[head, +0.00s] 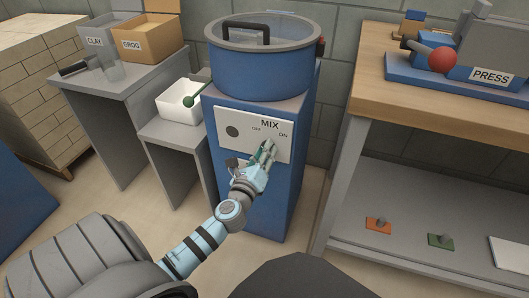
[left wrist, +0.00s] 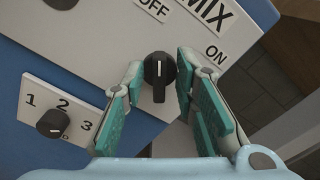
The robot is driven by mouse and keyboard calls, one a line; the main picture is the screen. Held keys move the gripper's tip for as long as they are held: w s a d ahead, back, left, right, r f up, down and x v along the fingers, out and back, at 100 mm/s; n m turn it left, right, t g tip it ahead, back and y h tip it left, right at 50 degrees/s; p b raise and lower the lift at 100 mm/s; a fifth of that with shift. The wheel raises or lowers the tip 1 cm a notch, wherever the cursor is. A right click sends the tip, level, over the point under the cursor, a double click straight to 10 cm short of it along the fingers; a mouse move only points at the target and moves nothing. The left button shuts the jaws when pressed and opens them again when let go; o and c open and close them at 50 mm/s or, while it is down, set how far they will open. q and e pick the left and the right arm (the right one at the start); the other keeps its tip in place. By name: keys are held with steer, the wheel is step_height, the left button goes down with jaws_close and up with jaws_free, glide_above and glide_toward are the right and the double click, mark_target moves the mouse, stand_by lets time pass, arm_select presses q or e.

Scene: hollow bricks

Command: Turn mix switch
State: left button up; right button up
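The mix switch (left wrist: 159,77) is a black knob with a white pointer line, on a white panel (head: 222,119) marked MIX, OFF and ON. In the left wrist view its line points up toward the OFF label. The panel is on the front of the blue mixer (head: 257,199). My left gripper (head: 270,149) is at the panel's right part and hides the knob in the head view. In the left wrist view the left gripper (left wrist: 159,88) is open, one finger on each side of the knob, with small gaps showing. My right gripper is not in view.
A numbered dial (left wrist: 54,123) sits near the left finger in the left wrist view. A white tub (head: 178,108) with a green-ended tool stands left of the mixer. CLAY and GROG boxes (head: 151,40) stand behind. The press bench (head: 376,78) is at the right.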

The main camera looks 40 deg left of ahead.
arm_select(q)
steer(key=v, duration=1.2)
